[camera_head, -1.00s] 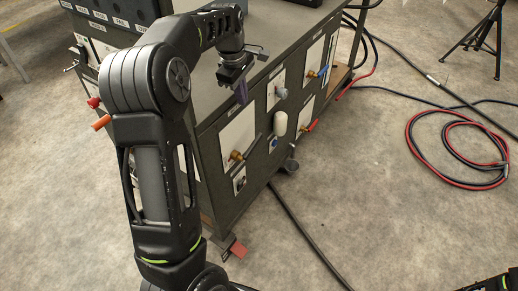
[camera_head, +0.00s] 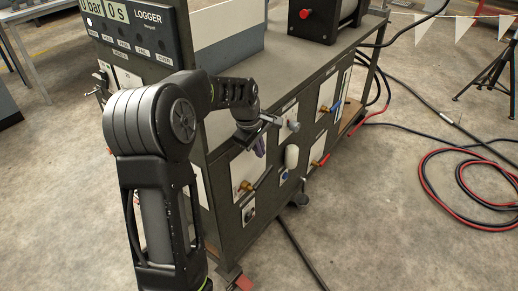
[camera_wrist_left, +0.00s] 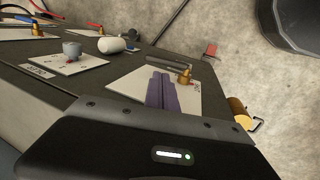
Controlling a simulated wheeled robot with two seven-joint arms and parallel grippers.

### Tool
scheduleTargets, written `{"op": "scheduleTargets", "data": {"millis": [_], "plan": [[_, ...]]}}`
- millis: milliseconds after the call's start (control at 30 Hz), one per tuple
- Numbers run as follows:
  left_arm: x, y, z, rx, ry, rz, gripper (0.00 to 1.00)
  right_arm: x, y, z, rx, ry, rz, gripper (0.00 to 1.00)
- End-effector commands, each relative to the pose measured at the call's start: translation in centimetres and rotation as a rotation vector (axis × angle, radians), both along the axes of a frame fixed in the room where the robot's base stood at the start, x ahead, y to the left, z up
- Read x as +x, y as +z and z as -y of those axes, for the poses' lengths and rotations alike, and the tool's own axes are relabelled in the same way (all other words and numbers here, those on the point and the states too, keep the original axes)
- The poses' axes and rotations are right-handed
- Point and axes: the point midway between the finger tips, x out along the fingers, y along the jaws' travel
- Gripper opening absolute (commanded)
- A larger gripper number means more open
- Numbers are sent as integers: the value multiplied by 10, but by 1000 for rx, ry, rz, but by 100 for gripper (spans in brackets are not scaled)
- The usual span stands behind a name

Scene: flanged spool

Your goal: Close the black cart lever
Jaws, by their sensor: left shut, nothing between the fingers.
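The black lever (camera_head: 262,178) is on the cart's side panel, on a brass valve (camera_head: 245,186) over a white plate. Its handle slants up to the right from the valve. In the left wrist view the black lever (camera_wrist_left: 165,67) runs left from the brass valve (camera_wrist_left: 185,77), just beyond the fingertips. My left gripper (camera_head: 259,147) is shut and empty, its purple fingers in front of the panel, above the lever. The shut fingers also show in the left wrist view (camera_wrist_left: 160,92), over the white plate. I cannot tell whether they touch anything. My right gripper is out of view.
The cart (camera_head: 222,122) also carries a blue lever (camera_head: 337,106), a red lever (camera_head: 321,160), a grey knob (camera_head: 293,126) and a white rounded knob (camera_head: 292,156). A logger box (camera_head: 140,32) stands on top. Red and black hoses (camera_head: 455,170) lie on the floor at right.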

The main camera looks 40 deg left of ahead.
Motion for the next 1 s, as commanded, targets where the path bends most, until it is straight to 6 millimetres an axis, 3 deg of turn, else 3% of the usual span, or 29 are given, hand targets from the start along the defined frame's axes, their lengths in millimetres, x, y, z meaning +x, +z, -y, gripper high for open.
{"op": "scheduleTargets", "data": {"millis": [300,500,700,1000], "plan": [[18,-63,0,-1,1,-5,0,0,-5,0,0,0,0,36],[28,-93,-1,0,1,-3,0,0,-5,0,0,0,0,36],[32,-105,-1,0,0,-1,0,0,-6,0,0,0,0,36],[33,-105,-1,0,0,-1,0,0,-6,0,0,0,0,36]]}}
